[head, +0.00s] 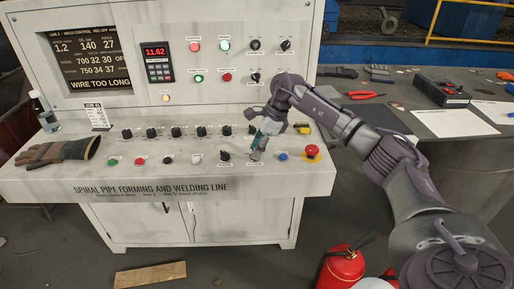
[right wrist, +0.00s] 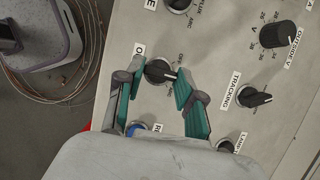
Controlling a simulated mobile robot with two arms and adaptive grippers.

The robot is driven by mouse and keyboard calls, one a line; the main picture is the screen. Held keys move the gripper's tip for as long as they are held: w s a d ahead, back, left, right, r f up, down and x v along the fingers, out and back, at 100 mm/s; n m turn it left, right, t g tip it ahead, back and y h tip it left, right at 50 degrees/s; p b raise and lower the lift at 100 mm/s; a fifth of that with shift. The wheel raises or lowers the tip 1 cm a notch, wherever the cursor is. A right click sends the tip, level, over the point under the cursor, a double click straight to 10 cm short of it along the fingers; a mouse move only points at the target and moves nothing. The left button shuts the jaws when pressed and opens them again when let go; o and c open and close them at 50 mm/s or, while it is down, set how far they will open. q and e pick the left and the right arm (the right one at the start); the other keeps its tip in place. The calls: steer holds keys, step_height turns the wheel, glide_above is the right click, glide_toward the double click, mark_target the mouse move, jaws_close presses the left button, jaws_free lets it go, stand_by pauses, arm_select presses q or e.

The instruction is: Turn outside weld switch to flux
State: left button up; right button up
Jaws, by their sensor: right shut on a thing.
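The black rotary switch at my right gripper, on the sloping grey panel, shows between the fingers in the right wrist view (right wrist: 160,72). Its label is mostly hidden; only a first letter "O" shows. A pale pointer mark on the knob points to the right in that view, and the small position words beside it are too small to read surely. My right gripper (right wrist: 160,95) has its teal fingers on either side of this knob, shut on it. In the head view the right gripper (head: 257,152) covers the switch, in the lower row left of a blue button. My left gripper is not in view.
A similar knob (right wrist: 178,4) with "FLUX" and "ARC" marks is nearby, with a TRACKING knob (right wrist: 253,96) alongside. A blue button (head: 283,156) and a red mushroom button (head: 312,151) lie to the right. Gloves (head: 58,152) lie at the panel's left end.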

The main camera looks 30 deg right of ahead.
steer(key=o, duration=1.2)
steer(key=shift+c, duration=0.2)
steer(key=shift+d+r, duration=0.1)
steer(key=shift+r, duration=0.15)
steer(key=v, duration=1.1)
steer(key=shift+s+r, duration=0.15)
steer(key=shift+r, duration=0.1)
